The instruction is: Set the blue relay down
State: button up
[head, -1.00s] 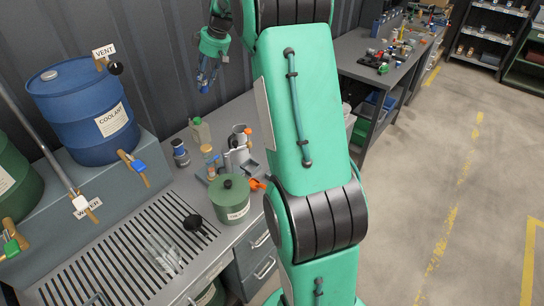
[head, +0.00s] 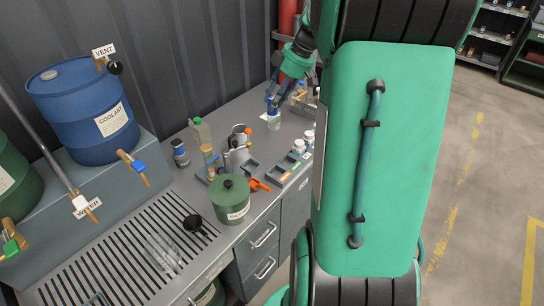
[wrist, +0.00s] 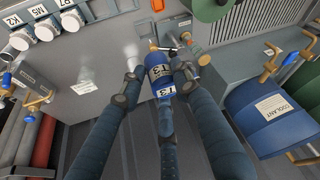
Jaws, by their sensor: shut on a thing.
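The blue relay (wrist: 158,74), a blue cylinder with white T3 labels, sits between the fingers of my gripper (wrist: 157,86) in the wrist view. My gripper is shut on it, with blue-grey fingers around its sides. In the head view my gripper (head: 279,103) points down over the far part of the grey bench; the relay is too small and covered there to make out. I cannot tell whether the relay touches the bench top.
White-capped jars (head: 304,142) and a grey compartment tray (head: 281,176) stand at the bench's front edge. A green lidded pot (head: 230,201), a grey jug (head: 238,155) and an orange-handled tool (head: 258,184) lie nearer. A blue coolant drum (head: 82,112) stands left.

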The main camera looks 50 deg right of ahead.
jog(key=s, duration=0.3)
jog(key=shift+a+f, duration=0.1)
notch_tip(320, 180, down, 28)
jog(key=shift+w, duration=0.2)
jog(key=w+d, duration=0.3)
jog(key=w, duration=0.1)
jog(key=w+d+f, duration=0.1)
jog(key=w+d, duration=0.2)
jog(key=d, duration=0.1)
jog(key=w+d+b, duration=0.1)
jog(key=w+d, duration=0.3)
jog(key=shift+w+f, duration=0.2)
jog(key=shift+w, duration=0.15)
jog(key=shift+f, duration=0.1)
jog(key=shift+f+b, duration=0.45)
jog(key=shift+f, duration=1.15)
jog(key=shift+f, duration=0.1)
